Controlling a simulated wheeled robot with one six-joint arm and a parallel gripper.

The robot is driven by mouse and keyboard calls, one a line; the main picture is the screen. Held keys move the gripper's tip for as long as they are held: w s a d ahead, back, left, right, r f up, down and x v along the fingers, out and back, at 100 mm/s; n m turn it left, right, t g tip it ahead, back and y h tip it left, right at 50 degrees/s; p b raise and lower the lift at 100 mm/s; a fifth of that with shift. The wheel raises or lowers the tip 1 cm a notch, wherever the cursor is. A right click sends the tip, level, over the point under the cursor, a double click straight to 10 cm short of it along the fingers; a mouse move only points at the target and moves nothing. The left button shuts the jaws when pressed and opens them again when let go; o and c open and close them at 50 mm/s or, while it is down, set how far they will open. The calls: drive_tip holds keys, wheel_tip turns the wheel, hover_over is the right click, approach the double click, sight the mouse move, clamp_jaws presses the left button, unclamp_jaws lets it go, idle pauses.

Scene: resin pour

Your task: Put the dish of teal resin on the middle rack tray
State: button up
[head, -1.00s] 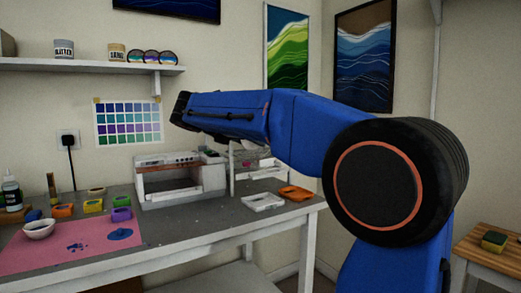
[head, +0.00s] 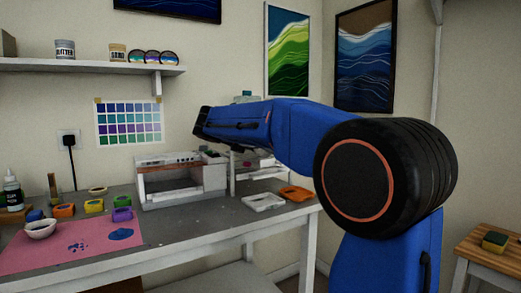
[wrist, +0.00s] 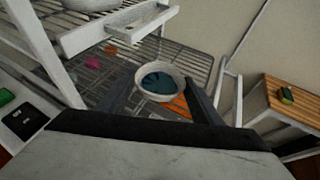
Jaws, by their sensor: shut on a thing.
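In the wrist view, a round white dish of teal resin (wrist: 160,84) is between the two dark fingers of my gripper (wrist: 158,92), which is shut on it. The dish looks about level, with the resin inside it. A white rack with wire trays (wrist: 188,57) lies beyond and below the dish. I cannot tell which tray level is the middle one. In the head view the rack (head: 234,170) is partly hidden behind my arm, and my gripper and the dish cannot be made out there.
A white rail (wrist: 142,30) and another white dish (wrist: 90,4) are at the wrist view's upper left. In the head view, a white open-fronted box (head: 180,160), a white tray (head: 263,202) and an orange item (head: 295,193) stand on the bench. A wooden stool (head: 490,250) is at right.

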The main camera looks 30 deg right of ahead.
drive_tip(key=o, duration=1.2)
drive_tip(key=shift+f, duration=0.1)
drive_tip(key=shift+s+a+r, duration=0.1)
drive_tip(key=shift+a+r, duration=0.15)
drive_tip(key=v, duration=1.1)
drive_tip(key=shift+s+a, duration=0.15)
drive_tip(key=shift+a, duration=0.05)
